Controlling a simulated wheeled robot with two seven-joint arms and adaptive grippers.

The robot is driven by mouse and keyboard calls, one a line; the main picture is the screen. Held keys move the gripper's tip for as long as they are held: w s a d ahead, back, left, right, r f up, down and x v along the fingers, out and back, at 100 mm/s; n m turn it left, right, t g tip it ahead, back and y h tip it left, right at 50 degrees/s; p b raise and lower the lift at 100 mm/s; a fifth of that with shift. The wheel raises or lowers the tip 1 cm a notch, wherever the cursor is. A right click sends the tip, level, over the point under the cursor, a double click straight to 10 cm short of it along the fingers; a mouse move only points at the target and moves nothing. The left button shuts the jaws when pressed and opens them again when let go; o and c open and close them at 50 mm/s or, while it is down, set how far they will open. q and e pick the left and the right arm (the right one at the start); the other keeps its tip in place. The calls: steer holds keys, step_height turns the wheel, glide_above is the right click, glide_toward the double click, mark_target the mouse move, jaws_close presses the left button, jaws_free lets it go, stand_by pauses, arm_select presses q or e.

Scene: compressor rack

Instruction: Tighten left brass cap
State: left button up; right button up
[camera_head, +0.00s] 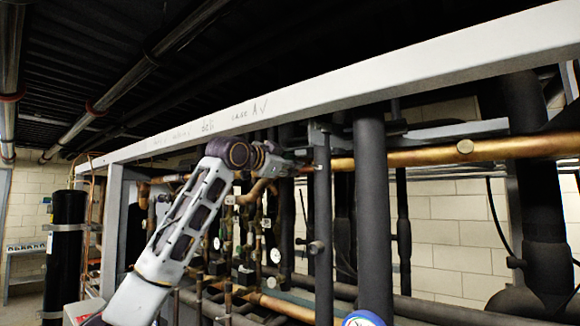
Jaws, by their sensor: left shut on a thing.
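My left arm reaches up from the bottom left, and its left gripper (300,168) is at the rack's upper pipes, just left of a dark vertical pipe. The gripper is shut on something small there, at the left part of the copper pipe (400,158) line. The left brass cap is not clearly visible; the fingers cover that spot, and it appears to be what they hold. My right gripper is not in view.
A white frame beam (340,88) runs across just above the gripper. Thick dark insulated pipes (371,210) stand right of it. Thinner copper pipes and valves (235,240) crowd the space behind and below. A black cylinder (66,250) stands at the far left.

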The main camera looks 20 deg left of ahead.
arm_select(q)
steer(key=m, duration=0.4)
steer(key=shift+w+f, duration=0.1)
steer(key=shift+f, duration=0.1)
steer(key=m, duration=0.3)
steer(key=shift+m, duration=0.4)
jaws_close()
steer(key=shift+r+m, duration=0.1)
steer(key=shift+m, duration=3.3)
steer(key=o, duration=1)
jaws_free()
steer(key=shift+r, duration=0.1)
steer(key=shift+o, duration=0.2)
